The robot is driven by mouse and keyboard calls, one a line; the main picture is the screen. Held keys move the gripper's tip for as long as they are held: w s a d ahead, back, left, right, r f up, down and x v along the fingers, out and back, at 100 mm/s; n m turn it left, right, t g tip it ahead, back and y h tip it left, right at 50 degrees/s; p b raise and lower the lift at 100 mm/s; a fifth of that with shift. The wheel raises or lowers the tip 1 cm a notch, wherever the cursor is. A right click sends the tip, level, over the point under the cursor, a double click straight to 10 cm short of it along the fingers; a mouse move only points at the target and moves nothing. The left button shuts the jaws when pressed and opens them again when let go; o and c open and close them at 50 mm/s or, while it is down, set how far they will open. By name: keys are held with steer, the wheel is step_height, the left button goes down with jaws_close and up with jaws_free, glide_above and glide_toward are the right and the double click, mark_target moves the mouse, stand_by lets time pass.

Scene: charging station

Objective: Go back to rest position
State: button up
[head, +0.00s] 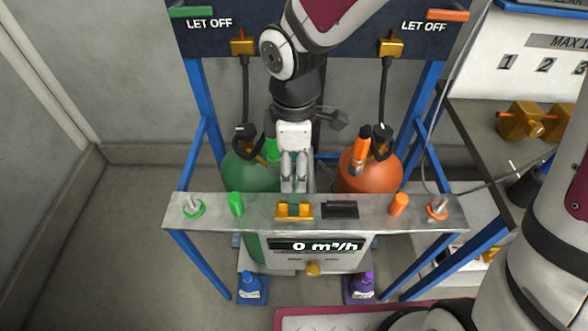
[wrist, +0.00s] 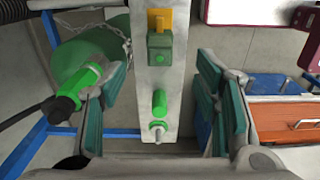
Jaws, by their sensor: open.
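My gripper (head: 295,187) points down at the back edge of the metal shelf (head: 335,228), between the green tank (head: 245,174) and the orange tank (head: 372,172). In the wrist view my gripper (wrist: 163,90) has its teal-padded fingers spread apart, with nothing held between them. The shelf (wrist: 150,90) shows in the gap, with a green peg (wrist: 159,103) on it. A green connector (wrist: 82,88) with a black end lies outside the left finger. My arm reaches down from the top of the head view and hides part of the rack's middle.
Blue rack posts (head: 196,105) and hanging black hoses (head: 384,90) flank my arm. Green (head: 236,203) and orange (head: 398,204) pegs stand on the shelf. Blue (head: 250,286) and purple (head: 361,286) bottles are below. A workbench (head: 470,120) is at right; the left floor is clear.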

stand_by(0.4)
steer(key=s+d+r+m+t+p, duration=0.3)
steer(key=s+d+r+m, duration=1.2)
steer(key=r, duration=0.5)
steer(key=d+m+t, duration=0.1)
steer(key=d+m, duration=0.1)
steer(key=d, duration=0.1)
steer(key=shift+s+d+m, duration=0.2)
steer(key=shift+s+m, duration=0.1)
steer(key=shift+s, duration=0.05)
steer(key=shift+c, duration=0.2)
